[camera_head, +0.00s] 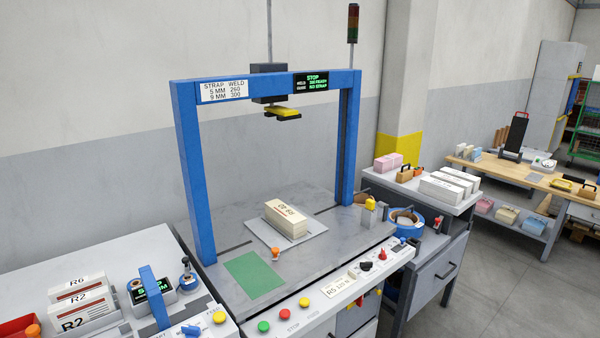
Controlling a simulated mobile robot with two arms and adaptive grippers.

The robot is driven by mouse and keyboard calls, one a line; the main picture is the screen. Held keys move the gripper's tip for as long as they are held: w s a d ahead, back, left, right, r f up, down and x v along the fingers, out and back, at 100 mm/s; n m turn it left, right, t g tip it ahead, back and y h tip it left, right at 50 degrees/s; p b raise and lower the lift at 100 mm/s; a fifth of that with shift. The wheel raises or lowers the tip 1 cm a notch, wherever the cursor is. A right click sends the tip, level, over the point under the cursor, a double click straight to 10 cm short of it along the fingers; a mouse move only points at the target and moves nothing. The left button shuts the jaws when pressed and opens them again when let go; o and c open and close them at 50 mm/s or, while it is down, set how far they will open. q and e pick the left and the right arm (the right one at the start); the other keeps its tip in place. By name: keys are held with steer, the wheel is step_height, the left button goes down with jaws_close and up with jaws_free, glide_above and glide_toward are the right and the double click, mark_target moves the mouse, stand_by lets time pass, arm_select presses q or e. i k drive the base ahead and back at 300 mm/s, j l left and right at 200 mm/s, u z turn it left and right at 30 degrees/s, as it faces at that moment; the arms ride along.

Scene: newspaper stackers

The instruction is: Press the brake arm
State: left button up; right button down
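A blue-framed strapping machine arch (190,170) stands over a grey worktop. To its right, a blue strap reel (404,224) sits on a grey cabinet, with a small orange-tipped part (437,221) at its right. A yellow-topped part (370,203) stands at the worktop's right edge, near the arch's right post. I cannot tell which of these parts, if any, is the brake arm. Neither of my grippers shows in the head view.
A cream bundle (287,217) lies on a pale plate under the arch. A front panel carries green, red and yellow buttons (283,314) and knobs. White bundles (83,303) stand at left. A wooden bench (520,172) is at right, with open floor before it.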

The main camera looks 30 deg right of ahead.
mark_target(438, 220)
steer(key=z, duration=2)
steer(key=i+u, duration=0.15)
steer(key=i, duration=1.2)
